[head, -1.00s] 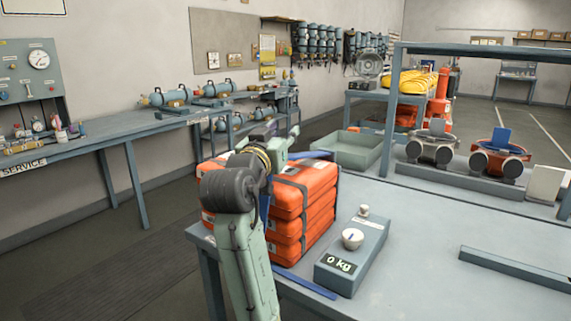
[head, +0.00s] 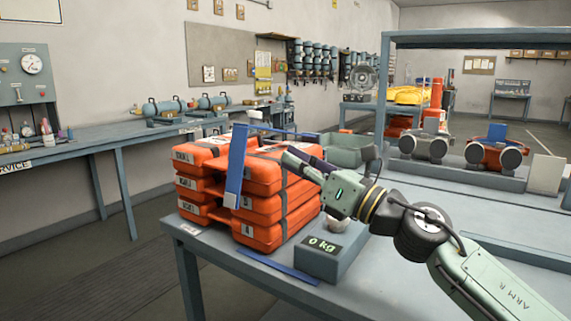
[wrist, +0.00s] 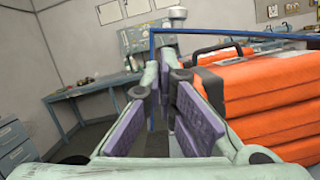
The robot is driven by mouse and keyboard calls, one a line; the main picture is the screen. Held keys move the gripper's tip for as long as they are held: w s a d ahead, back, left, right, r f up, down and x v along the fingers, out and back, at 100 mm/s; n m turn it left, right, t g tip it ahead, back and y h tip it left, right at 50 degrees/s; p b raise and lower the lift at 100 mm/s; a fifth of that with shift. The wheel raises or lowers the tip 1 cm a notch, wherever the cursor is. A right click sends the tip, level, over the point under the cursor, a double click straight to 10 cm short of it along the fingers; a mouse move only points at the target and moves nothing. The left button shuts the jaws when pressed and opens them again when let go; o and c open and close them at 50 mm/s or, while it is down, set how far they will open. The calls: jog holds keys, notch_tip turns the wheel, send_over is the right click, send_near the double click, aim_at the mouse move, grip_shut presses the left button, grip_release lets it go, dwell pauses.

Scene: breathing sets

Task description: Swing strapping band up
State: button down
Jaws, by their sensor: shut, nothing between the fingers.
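Orange cases (head: 265,215) are stacked on the near end of the grey table. The blue strapping band (head: 236,170) rises as a broad flat strip in front of the stack. A thin blue length runs across above the top case, and a flat blue piece lies on the table by the stack's foot. In the wrist view the band (wrist: 152,95) shows as a narrow upright and a line across the top. My gripper (head: 291,156), with purple finger pads, is shut and empty near the top case's right side. I cannot tell whether it touches the band.
A grey scale (head: 330,258) reading 0 kg stands right of the stack, under my arm. A green-grey tray (head: 345,150) lies behind. A shelf frame with breathing sets (head: 425,145) stands at the back right. The table's right part is partly covered by my arm.

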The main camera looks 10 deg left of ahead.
aim_at(263, 166)
jog(key=w+a+p, duration=0.1)
jog(key=a, duration=0.1)
jog(key=w+a, duration=0.1)
jog(key=a, duration=0.1)
jog(key=w+a+p, duration=0.1)
jog(key=a, duration=0.1)
jog(key=shift+w+a+r+p, duration=0.15)
jog(key=shift+a+p, duration=0.1)
jog(key=shift+p, duration=0.1)
jog(key=shift+w+a+r, duration=0.1)
jog(key=shift+w+a, duration=0.25)
jog(key=shift+a, duration=0.25)
jog(key=shift+d+r+h, duration=0.1)
jog(key=shift+h, duration=0.2)
